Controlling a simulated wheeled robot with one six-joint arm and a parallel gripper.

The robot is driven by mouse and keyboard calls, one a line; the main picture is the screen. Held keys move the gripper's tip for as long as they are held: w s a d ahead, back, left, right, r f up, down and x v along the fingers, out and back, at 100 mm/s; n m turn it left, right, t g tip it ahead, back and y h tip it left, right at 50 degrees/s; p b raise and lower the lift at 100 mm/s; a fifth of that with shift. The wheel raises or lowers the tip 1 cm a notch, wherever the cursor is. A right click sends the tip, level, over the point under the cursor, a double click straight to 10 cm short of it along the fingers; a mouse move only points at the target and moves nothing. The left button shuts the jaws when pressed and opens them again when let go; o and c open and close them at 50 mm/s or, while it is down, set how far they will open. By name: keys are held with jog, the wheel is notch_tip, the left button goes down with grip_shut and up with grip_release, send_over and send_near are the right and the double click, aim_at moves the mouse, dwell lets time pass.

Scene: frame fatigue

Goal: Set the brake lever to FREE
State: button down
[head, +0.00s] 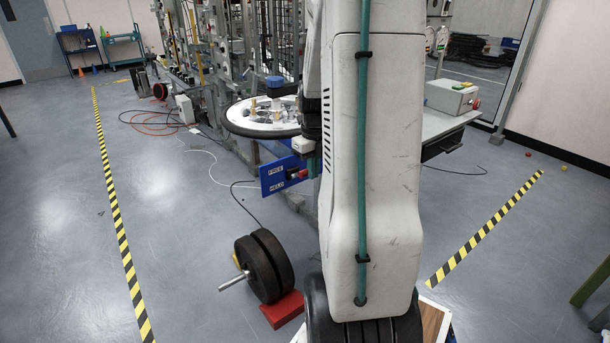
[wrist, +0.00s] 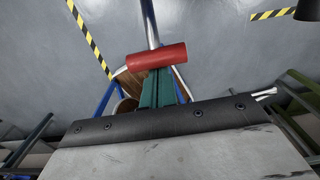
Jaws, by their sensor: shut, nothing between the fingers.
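A blue plate (head: 274,181) shows in the head view just left of my arm, lettered FREE at the top and HELD at the bottom. The red grip of the brake lever (head: 297,174) shows at the plate's right side, at a height between the two words. In the wrist view the red grip (wrist: 157,56) lies crosswise on a metal rod (wrist: 150,22). My gripper (wrist: 160,77) has green fingers, shut and empty, pointing at the grip. Their tips are very close to it; I cannot tell whether they touch. In the head view my arm hides much of the lever area.
Black weight discs (head: 264,268) and a red block (head: 284,310) are on the floor below. A bench with a grey box (head: 452,97) stands right. Cables lie on the floor; the left floor is mostly open.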

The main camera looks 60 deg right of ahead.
jog(key=shift+w+d+r, duration=0.25)
jog(key=shift+w+r, duration=0.15)
jog(key=shift+w, duration=0.05)
jog(key=shift+r, duration=0.8)
jog(key=shift+w+a, duration=0.1)
jog(key=shift+w, duration=0.05)
jog(key=s+a, duration=0.1)
jog(key=s, duration=0.3)
notch_tip(320, 180, up, 9)
jog(key=shift+w+f, duration=0.15)
jog(key=shift+w, duration=0.25)
